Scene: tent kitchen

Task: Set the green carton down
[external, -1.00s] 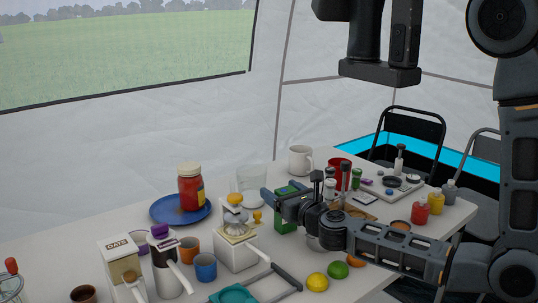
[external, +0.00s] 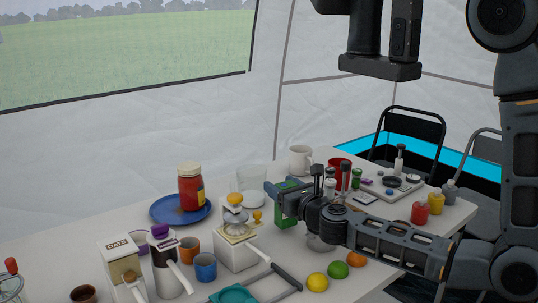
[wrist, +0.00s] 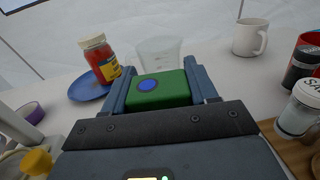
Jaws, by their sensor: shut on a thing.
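The green carton (wrist: 160,92) is held between the two fingers of my gripper (wrist: 163,88) in the wrist view, with a blue round mark on its face. In the external view the green carton (external: 286,213) shows below and between the fingers of my gripper (external: 283,196), partly hidden by them. It is over the white table (external: 80,252), just in front of the clear glass (external: 251,187). I cannot tell whether its base touches the table.
A white dispenser (external: 236,245) stands close to the left of my gripper. A white mug (external: 300,160) is behind. Lemon (external: 317,282) and lime (external: 338,270) lie in front.

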